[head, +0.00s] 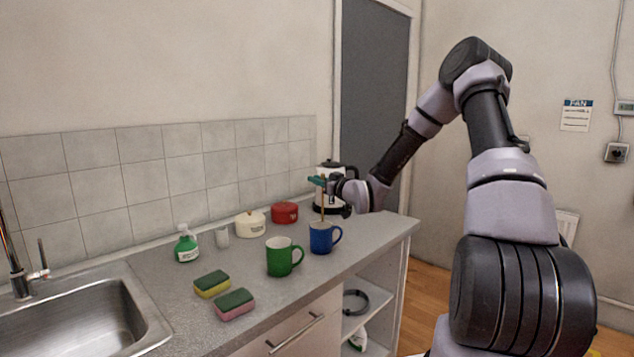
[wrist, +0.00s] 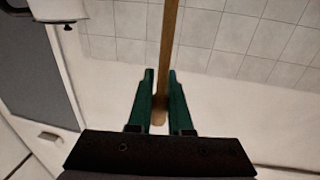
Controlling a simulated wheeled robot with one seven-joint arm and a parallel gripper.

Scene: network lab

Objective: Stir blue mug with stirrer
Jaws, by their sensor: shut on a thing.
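The blue mug (head: 322,238) stands upright on the counter, to the right of a green mug. My gripper (head: 318,181) is above the blue mug, reaching in from the right. It is shut on the stirrer (head: 323,208), a thin wooden stick that points down to the blue mug's opening. The stirrer's lower end seems to be inside the mug, hidden by its wall. In the wrist view the stirrer (wrist: 169,60) runs between the green fingers of my gripper (wrist: 160,92). The mug does not show clearly there.
The green mug (head: 284,257) stands close beside the blue mug. A white kettle (head: 330,206), a red pot (head: 284,213) and a cream pot (head: 250,224) stand behind. Two sponges (head: 212,285) (head: 235,304), a spray bottle (head: 187,246) and the sink (head: 75,312) are to the left.

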